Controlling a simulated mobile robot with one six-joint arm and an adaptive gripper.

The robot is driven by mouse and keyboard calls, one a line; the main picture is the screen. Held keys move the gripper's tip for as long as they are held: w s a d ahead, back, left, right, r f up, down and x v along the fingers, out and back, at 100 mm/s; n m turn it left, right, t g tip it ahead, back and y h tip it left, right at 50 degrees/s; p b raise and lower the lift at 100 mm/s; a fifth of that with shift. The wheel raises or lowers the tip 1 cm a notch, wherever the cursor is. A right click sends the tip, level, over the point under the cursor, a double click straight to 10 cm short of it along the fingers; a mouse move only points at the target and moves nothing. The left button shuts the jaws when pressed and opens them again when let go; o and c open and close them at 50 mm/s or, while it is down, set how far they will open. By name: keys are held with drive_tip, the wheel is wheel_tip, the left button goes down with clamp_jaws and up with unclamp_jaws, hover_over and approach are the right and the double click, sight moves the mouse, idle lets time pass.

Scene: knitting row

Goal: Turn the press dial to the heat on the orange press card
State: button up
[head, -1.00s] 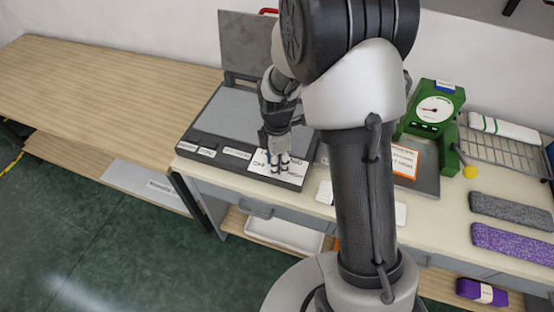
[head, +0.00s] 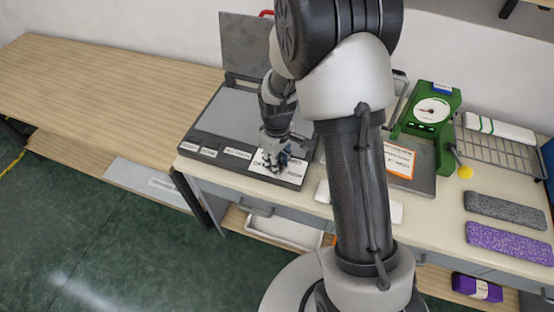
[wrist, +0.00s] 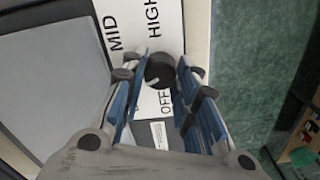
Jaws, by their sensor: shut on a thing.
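The dial (wrist: 160,69) is a dark round knob on a white label plate of the press. My gripper (wrist: 161,76) is shut on it, one finger on each side. A pale mark on the knob slants toward the lower left in the wrist view. OFF, MID and HIGH show around the knob; the left finger covers part of the plate. In the head view my gripper (head: 272,160) is down at the press front, hiding the knob. The press (head: 222,115) is dark grey with its lid raised. The orange-edged press card (head: 399,161) stands right of my arm; its small text is unclear.
A green dial gauge (head: 432,112) stands at the back right, near a wire rack (head: 495,150). Grey (head: 507,208) and purple (head: 508,242) knitted pieces lie at the right. The wooden table (head: 100,85) on the left is clear.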

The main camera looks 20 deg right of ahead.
drive_tip(key=m, duration=0.5)
drive_tip(key=shift+m+p, duration=0.3)
drive_tip(key=shift+p, duration=0.1)
drive_tip(key=m, duration=0.6)
drive_tip(key=shift+p, duration=0.35)
drive_tip(key=m, duration=0.5)
drive_tip(key=shift+m, duration=0.4)
drive_tip(key=m+p, duration=0.1)
drive_tip(key=m, duration=0.4)
drive_tip(key=shift+m, duration=0.3)
drive_tip(key=o, duration=1.1)
